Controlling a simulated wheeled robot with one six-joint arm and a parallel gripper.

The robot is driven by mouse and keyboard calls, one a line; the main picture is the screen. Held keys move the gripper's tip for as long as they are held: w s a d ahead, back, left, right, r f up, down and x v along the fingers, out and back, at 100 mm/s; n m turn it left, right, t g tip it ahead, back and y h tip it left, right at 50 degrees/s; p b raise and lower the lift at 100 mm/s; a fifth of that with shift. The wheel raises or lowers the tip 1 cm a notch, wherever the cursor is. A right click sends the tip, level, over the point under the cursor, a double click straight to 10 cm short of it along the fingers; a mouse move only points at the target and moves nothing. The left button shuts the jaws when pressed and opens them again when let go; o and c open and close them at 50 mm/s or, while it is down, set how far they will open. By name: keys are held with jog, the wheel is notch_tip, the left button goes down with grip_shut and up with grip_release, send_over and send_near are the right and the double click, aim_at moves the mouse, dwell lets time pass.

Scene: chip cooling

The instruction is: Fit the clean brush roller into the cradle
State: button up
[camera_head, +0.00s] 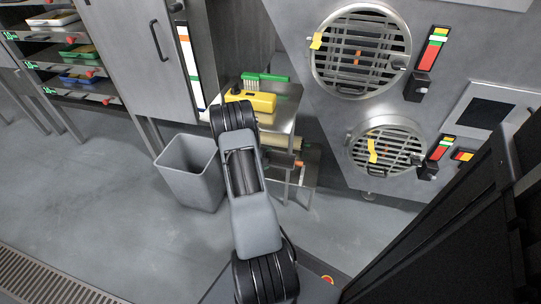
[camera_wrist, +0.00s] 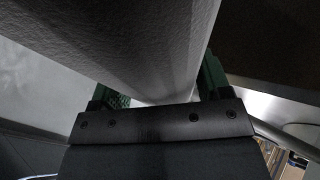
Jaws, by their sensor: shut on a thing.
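In the head view my arm hides the gripper. A pale beige cylinder (camera_head: 285,142) shows just right of my arm, at the middle level of a steel stand (camera_head: 284,98); I cannot tell whether it is the same roller. I cannot make out the cradle for sure.
A yellow box (camera_head: 258,101) and a green brush (camera_head: 265,77) lie on the stand's top. A grey bin (camera_head: 189,175) stands to its left. A steel machine with two round grilles (camera_head: 361,52) is at the right, and a tray rack (camera_head: 70,60) at the far left.

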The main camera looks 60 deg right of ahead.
jog(key=s+a+r+p, duration=0.1)
jog(key=s+a, duration=0.1)
jog(key=a, duration=0.7)
jog(key=s+a+r+p, duration=0.1)
jog(key=a+r, duration=0.1)
jog(key=a, duration=0.8)
jog(key=shift+s+a, duration=0.15)
jog(key=shift+s, duration=0.25)
jog(key=shift+r, duration=0.1)
jog(key=shift+w, duration=0.1)
dwell(0.7)
